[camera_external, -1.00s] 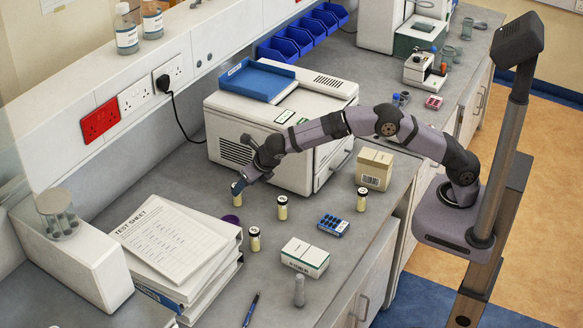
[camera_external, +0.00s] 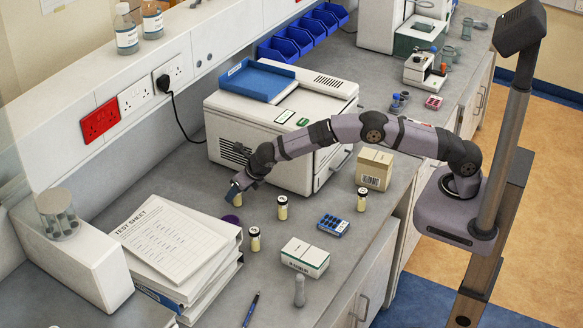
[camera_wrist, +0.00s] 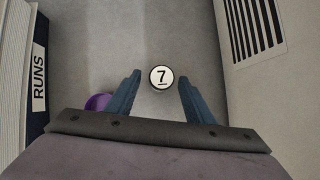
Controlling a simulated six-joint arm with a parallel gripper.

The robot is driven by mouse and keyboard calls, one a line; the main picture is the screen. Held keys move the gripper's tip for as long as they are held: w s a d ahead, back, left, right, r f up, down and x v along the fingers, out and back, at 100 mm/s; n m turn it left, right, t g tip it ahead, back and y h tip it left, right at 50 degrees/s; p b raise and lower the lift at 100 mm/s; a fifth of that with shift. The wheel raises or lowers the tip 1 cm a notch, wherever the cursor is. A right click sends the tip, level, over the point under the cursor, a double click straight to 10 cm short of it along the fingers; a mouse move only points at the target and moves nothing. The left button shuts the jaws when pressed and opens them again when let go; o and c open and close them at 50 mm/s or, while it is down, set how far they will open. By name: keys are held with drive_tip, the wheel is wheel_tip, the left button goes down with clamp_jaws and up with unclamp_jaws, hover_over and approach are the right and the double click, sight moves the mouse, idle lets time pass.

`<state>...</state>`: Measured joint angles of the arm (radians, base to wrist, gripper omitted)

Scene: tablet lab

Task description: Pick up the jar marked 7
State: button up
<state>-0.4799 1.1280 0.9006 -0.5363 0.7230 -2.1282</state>
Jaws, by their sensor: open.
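The jar marked 7 (camera_wrist: 161,77) shows from above in the wrist view, its white round lid bearing a black underlined 7. It lies between and just beyond the two blue fingertips of my gripper (camera_wrist: 159,82), which is open with a gap on each side of the lid. In the external view my gripper (camera_external: 234,190) points down at the jar (camera_external: 238,200), whose upper part is hidden by the fingers.
A purple object (camera_wrist: 98,102) lies just left of my left finger. A blue rack (camera_external: 333,227) and cartons (camera_external: 305,257) occupy the bench's front right.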

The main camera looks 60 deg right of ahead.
drive_tip(key=c, duration=1.1)
drive_tip(key=shift+r, duration=0.15)
drive_tip(key=shift+c, duration=0.2)
wheel_tip(320, 180, up, 18)
drive_tip(key=b, duration=0.1)
